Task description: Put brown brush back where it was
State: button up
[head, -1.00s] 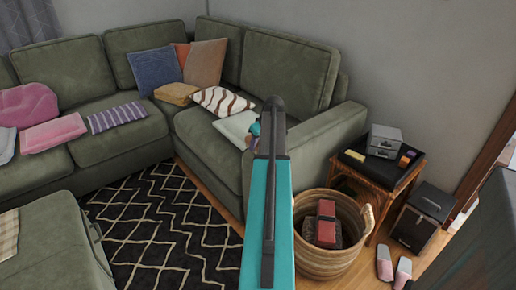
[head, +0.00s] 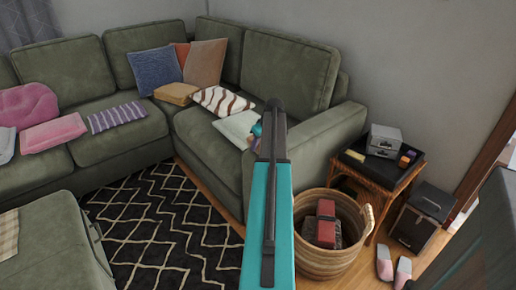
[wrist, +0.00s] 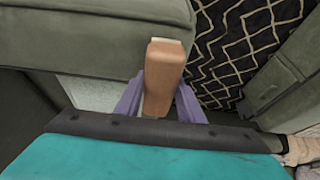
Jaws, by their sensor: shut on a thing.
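The brown brush (wrist: 165,70) is in the wrist view, a smooth tan-brown block with a pale strip at its far end. My gripper (wrist: 160,102) is shut on it, with a purple finger on each side. The brush overlaps the edge of a green sofa part in that view; I cannot tell whether they touch. In the head view my teal arm hides the brush and most of my gripper.
The green sectional (head: 228,164) fills the back and left, with several cushions. A wicker basket (head: 322,262) holding reddish and dark things stands right of my arm. A side table (head: 372,178), black box (head: 420,218) and slippers (head: 384,264) stand farther right. The patterned rug (head: 165,235) is mostly clear.

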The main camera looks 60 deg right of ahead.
jog(key=shift+f, duration=0.7)
jog(key=shift+f, duration=0.15)
jog(key=o, duration=1)
jog(key=v, duration=1.2)
